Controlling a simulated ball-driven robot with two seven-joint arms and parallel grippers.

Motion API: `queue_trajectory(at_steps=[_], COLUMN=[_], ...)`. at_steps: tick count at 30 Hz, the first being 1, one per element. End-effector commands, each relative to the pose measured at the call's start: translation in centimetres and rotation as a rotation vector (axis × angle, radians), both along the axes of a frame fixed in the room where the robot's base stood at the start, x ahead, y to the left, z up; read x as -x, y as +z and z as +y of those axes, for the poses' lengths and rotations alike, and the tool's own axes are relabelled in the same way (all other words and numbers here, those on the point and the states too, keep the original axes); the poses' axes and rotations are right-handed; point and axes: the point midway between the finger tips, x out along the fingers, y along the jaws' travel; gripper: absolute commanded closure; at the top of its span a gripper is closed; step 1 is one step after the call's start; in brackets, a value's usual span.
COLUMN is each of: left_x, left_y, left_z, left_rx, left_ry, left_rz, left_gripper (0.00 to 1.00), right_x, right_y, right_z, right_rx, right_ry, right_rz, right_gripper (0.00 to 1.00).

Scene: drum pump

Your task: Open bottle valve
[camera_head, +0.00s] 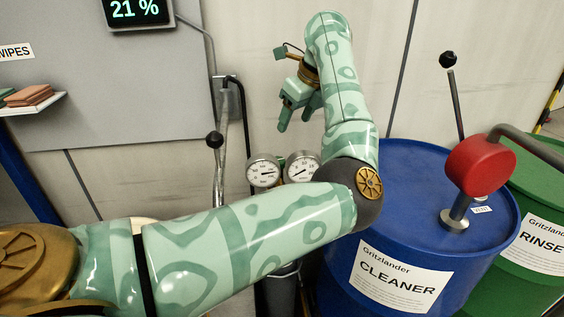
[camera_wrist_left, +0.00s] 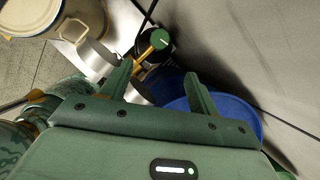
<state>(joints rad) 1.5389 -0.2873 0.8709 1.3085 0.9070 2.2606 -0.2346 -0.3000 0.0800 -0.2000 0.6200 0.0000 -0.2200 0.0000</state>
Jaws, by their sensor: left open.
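My left gripper (camera_head: 296,121) is open and empty in the head view, above and behind the two round gauges. Its fingers point down and to the left. In the left wrist view the open fingers (camera_wrist_left: 158,70) frame a green round knob (camera_wrist_left: 160,39) on a brass stem, beyond the fingertips and apart from them. This knob looks like the bottle valve. In the head view the left gauge (camera_head: 263,172) and right gauge (camera_head: 301,167) show above my forearm. A dark cylinder (camera_head: 274,293) shows below it; my arm hides what lies between. My right gripper is not in view.
A blue CLEANER drum (camera_head: 408,228) with a red pump head (camera_head: 480,166) stands right of the gauges. A green RINSE drum (camera_head: 541,215) is beyond it. A lever with a black ball (camera_head: 215,140) rises left of the gauges. The wall is close behind my gripper.

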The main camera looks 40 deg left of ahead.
Motion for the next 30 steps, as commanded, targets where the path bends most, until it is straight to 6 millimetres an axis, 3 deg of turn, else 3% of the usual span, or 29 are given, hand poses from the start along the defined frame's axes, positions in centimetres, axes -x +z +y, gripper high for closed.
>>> queue_trajectory(at_steps=[9, 15, 21, 30], left_x=[-0.2, -0.3, -0.3, -0.3], left_y=[-8.1, -11.8, -13.5, -13.6], left_z=[3.1, 4.7, 5.5, 5.6], left_rx=[-0.002, 0.000, 0.000, 0.000], left_ry=[0.003, 0.002, 0.002, 0.001], left_rz=[0.010, 0.006, 0.002, 0.001], left_gripper=[0.39, 0.39, 0.39, 0.39], right_x=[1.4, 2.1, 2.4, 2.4], right_y=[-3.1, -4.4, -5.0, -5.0], right_z=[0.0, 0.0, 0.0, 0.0], right_rx=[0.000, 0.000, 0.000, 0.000], right_ry=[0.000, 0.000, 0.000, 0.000], right_rz=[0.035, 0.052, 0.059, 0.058], right_gripper=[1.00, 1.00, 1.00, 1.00])
